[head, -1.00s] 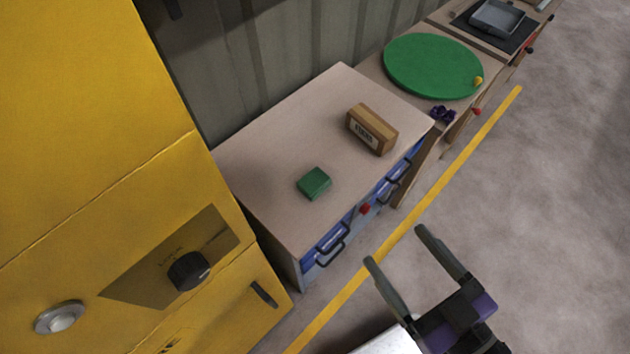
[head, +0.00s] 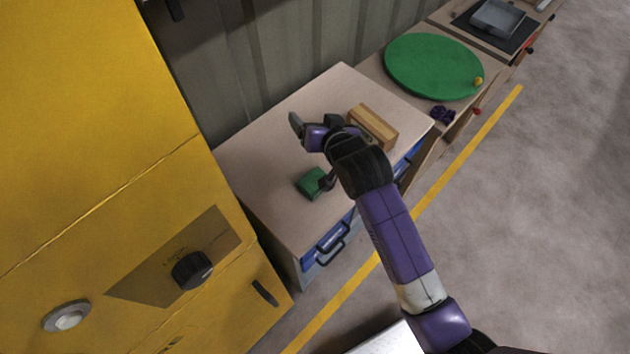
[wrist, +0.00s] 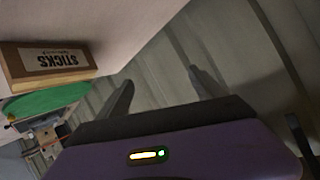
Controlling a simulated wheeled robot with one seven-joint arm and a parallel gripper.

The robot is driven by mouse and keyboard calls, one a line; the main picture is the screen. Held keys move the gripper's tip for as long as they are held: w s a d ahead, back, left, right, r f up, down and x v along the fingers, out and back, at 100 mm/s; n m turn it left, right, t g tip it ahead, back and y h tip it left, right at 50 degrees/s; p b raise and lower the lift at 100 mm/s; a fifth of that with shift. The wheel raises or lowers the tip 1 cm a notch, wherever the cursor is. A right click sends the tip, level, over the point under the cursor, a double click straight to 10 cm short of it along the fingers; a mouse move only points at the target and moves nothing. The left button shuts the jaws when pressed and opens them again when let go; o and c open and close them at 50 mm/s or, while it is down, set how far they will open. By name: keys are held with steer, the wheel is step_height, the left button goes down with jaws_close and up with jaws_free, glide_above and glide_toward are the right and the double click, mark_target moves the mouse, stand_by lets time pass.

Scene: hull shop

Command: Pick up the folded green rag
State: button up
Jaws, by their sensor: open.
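The folded green rag (head: 309,184) lies on the near part of the cabinet's wooden top in the head view, its right edge partly hidden by my gripper. My gripper (head: 308,150) is over the cabinet top, just beyond the rag in the picture. In the wrist view my gripper (wrist: 160,85) is open, its two fingers apart with nothing between them. The wrist camera faces the corrugated wall, and the rag does not show there.
A wooden box (head: 373,126) stands right of my gripper; its label reads STICKS in the wrist view (wrist: 45,62). A yellow cabinet (head: 110,150) rises at left. A round green board (head: 433,65) lies on the bench beyond. The grey wall (head: 260,60) runs behind.

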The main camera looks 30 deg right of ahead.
steer(key=w+a+m+g, duration=0.1)
steer(key=w+m+g, duration=0.1)
steer(key=w+g, duration=0.15)
steer(key=m+g+y, duration=0.1)
steer(key=m+g, duration=0.6)
steer(key=g, duration=0.2)
glide_above(314, 182)
step_height(314, 182, down, 7)
steer(key=shift+w+a+r, duration=0.1)
steer(key=shift+r, duration=0.05)
steer(key=shift+f+p, duration=0.75)
steer(key=shift+f, duration=3.15)
steer(key=shift+c, duration=0.5)
